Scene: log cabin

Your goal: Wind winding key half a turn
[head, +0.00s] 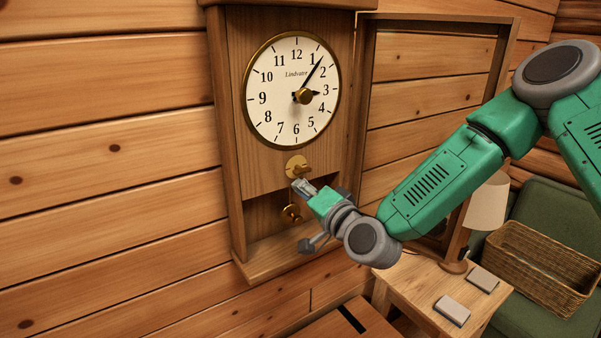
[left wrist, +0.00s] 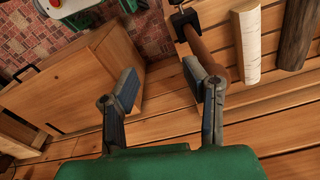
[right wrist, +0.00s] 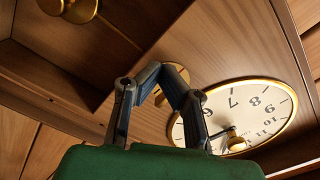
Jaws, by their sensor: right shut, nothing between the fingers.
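The wooden wall clock (head: 229,120) has a white dial (head: 275,105) with a brass knob (head: 305,96) at its centre. Below the dial, a brass piece (head: 296,165), which looks like the winding key on its round plate, sits on the wooden front. In the right wrist view the brass plate (right wrist: 178,76) is partly hidden behind my fingers. My right gripper (head: 299,185) is shut and empty, its tips just below the brass piece; I cannot tell whether they touch. My left gripper (left wrist: 166,82) is open and empty, away from the clock.
A brass pendulum bob (head: 291,213) hangs in the recess below my right gripper. The clock's door frame (head: 365,100) stands open on the right. A side table (head: 425,285), a lamp (head: 487,205) and a wicker basket (head: 535,265) are at lower right. The wall left of the clock is clear.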

